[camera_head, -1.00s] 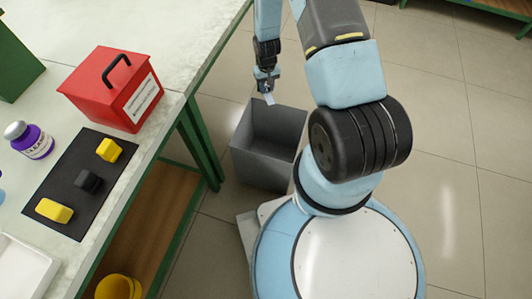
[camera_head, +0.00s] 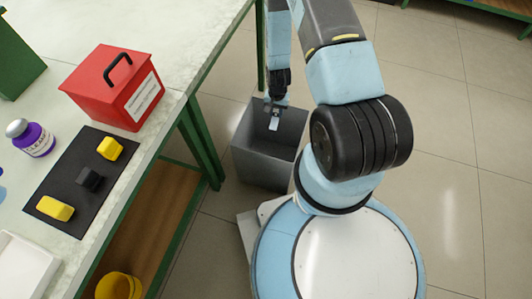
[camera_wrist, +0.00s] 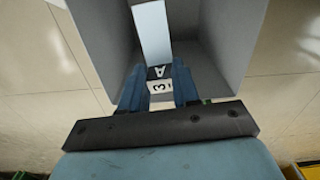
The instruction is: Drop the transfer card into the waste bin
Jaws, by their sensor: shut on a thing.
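The transfer card is a small pale card with dark marks; in the wrist view the card (camera_wrist: 153,33) sticks out from between my fingers. My gripper (camera_wrist: 160,80) is shut on its near end, where the characters "A" and "3" show. In the head view the card (camera_head: 274,122) hangs below my gripper (camera_head: 275,103), over the opening of the waste bin. The waste bin (camera_head: 262,170) is a grey open-topped box on the floor beside the bench. Its inner walls (camera_wrist: 215,70) surround the card in the wrist view. The exact depth of the card relative to the rim is hard to tell.
The green-legged bench (camera_head: 185,70) stands left of the bin. It holds a red box (camera_head: 112,88), a purple bottle (camera_head: 34,138), a black mat (camera_head: 100,150) with yellow and black blocks, and a white tray (camera_head: 25,265). Open floor (camera_head: 450,150) lies to the right.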

